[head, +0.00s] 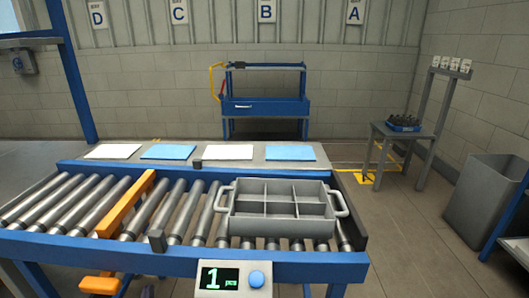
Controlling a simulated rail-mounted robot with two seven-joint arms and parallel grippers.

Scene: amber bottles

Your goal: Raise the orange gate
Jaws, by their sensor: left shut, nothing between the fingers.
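The orange gate (127,204) is a straight bar lying across the rollers, from the front rail to the back rail, left of the grey crate. An orange pedal-like part (99,285) shows below the front rail, under the gate's near end. My left gripper (148,291) shows only as a small dark tip at the bottom edge, right of that orange part and apart from the gate. It is shut and empty; most of it is out of frame. My right gripper is not in view.
A grey divided crate (282,227) with empty compartments sits on the rollers at right. A counter reading 1 with a blue button (257,279) is on the front rail. White and blue mats lie on the back shelf. A blue tray of dark bottles (403,123) stands far right.

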